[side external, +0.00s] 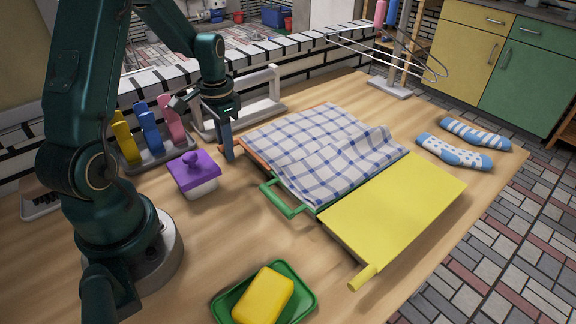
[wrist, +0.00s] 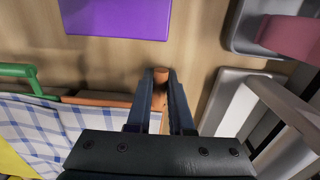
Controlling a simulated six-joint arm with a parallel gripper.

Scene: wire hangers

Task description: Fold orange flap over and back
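A folding board lies on the wooden table with a blue-checked white cloth (side external: 325,150) over most of it. The cloth has a raised crease on its right side. The orange flap (side external: 259,161) shows only as a strip along the cloth's left edge, and its edge shows in the wrist view (wrist: 104,98). Its orange handle end (wrist: 160,75) is between my fingers. My gripper (side external: 227,156) points down at this left corner; the wrist view shows its two fingers (wrist: 160,88) on either side of the handle. I cannot tell whether they press on it.
The yellow flap (side external: 395,208) lies bare at the right; a green handle (side external: 284,203) sticks out in front. A purple-lidded box (side external: 194,175) stands close left of my gripper. A white rack (side external: 240,108) is behind. Socks (side external: 455,151) and a green soap dish (side external: 308,300) lie apart.

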